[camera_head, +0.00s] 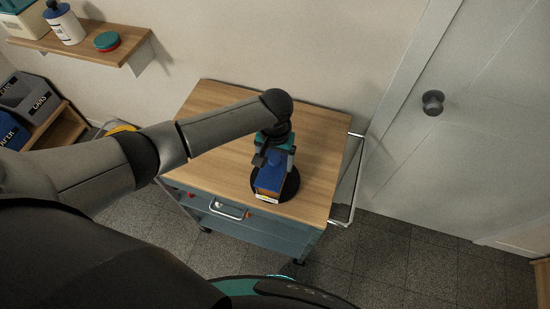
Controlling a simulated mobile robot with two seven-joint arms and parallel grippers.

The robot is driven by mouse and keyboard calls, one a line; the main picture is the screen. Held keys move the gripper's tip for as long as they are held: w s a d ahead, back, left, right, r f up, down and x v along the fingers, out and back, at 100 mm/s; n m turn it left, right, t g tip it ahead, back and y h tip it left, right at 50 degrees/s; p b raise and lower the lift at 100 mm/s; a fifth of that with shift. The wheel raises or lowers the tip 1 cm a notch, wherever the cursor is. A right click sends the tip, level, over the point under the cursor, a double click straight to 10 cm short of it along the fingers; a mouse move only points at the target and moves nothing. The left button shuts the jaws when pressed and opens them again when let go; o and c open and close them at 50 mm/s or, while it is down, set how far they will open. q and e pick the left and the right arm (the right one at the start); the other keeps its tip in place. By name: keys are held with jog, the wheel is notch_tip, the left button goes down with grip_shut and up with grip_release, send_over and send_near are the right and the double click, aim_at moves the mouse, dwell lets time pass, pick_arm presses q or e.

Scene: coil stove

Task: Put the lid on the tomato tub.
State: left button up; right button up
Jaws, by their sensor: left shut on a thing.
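My left gripper (272,157) comes down over the cart top and is shut on the blue lid (272,172). Below the lid shows the tub (268,189), a small box-like container with a brown-orange front and a pale label strip at its lower edge. The lid lies over the tub in this view; I cannot tell whether it rests on the rim or is held slightly above. The tub stands on a round black disc (290,187). The gripper hides the lid's far end. My right gripper is not in view.
The wooden cart top (318,140) is otherwise clear. A metal rail (350,180) runs along the cart's right side. A wall shelf (85,42) holds a white bottle (64,24) and a teal-and-red round container (107,41). Grey and blue bins stand at left; a door (470,130) is at right.

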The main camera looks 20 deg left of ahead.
pick_arm(q)
jog(key=shift+f+p, duration=0.15)
jog(key=shift+p, duration=0.45)
dwell(0.9)
dwell(0.3)
jog(key=o, duration=1.1)
jog(key=shift+o, duration=0.2)
jog(key=shift+r+p, duration=1.2)
jog(key=shift+r, duration=2.3)
grip_shut()
